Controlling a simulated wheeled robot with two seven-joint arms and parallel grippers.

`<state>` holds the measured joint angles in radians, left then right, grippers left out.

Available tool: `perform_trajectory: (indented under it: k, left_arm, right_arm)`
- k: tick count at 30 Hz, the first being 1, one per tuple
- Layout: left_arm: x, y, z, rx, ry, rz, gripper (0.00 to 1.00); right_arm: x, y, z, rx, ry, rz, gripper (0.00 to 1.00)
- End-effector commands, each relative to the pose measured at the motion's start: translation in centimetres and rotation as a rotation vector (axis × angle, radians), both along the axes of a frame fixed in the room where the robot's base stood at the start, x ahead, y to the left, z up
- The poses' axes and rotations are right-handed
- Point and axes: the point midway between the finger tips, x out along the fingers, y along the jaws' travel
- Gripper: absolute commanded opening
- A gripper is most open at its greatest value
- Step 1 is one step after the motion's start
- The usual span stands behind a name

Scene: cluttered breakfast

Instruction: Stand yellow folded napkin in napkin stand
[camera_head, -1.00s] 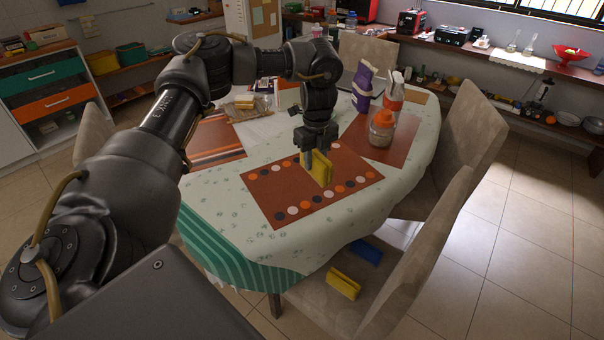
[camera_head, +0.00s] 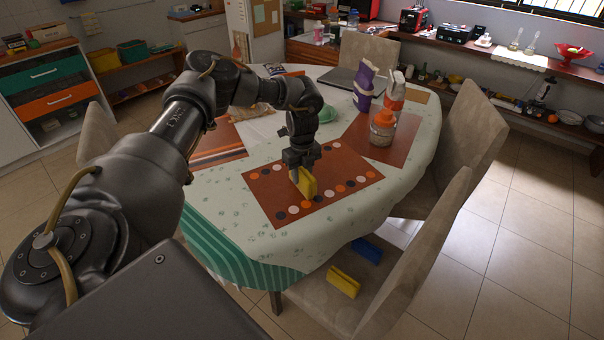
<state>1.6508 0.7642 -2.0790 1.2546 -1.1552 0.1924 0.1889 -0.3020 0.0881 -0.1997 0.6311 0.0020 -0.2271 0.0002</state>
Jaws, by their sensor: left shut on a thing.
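The yellow folded napkin (camera_head: 307,184) is upright on edge, a little tilted, over the brown dotted placemat (camera_head: 335,178) near the table's middle. My left gripper (camera_head: 297,171) points down and is shut on the napkin's upper left part. I cannot tell whether the napkin's lower edge touches the placemat. I cannot make out a napkin stand; my left arm hides part of the table behind it. My right gripper is not in view.
A jar with an orange lid (camera_head: 382,127), a white-and-red bottle (camera_head: 394,93) and a purple bottle (camera_head: 364,86) stand right of my arm. The placemat's right part is clear.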

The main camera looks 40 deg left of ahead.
Motion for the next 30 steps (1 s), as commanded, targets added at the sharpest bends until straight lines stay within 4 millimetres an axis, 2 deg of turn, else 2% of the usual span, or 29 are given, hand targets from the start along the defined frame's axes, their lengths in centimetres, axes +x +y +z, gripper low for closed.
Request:
perform_trajectory:
  k: [8,9,14,24,26,30]
  left_arm:
    - [0.0,0.0,-0.2,0.000,0.000,0.000,0.09]
    - [0.0,0.0,-0.2,0.000,-0.001,0.000,0.35]
    - [0.0,0.0,-0.2,0.000,-0.001,0.000,0.54]
    - [0.1,0.0,0.2,0.000,-0.001,0.000,0.54]
    - [0.1,0.0,0.8,-0.001,-0.003,0.000,0.54]
    - [0.1,-0.1,3.4,-0.002,-0.006,0.000,0.54]
  right_arm:
    - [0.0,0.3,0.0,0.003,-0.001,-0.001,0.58]
    - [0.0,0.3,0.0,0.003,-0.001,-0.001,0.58]
    - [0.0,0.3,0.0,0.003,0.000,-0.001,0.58]
    - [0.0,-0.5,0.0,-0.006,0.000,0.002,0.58]
    - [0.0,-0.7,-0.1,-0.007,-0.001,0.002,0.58]
    - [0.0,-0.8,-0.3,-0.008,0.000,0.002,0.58]
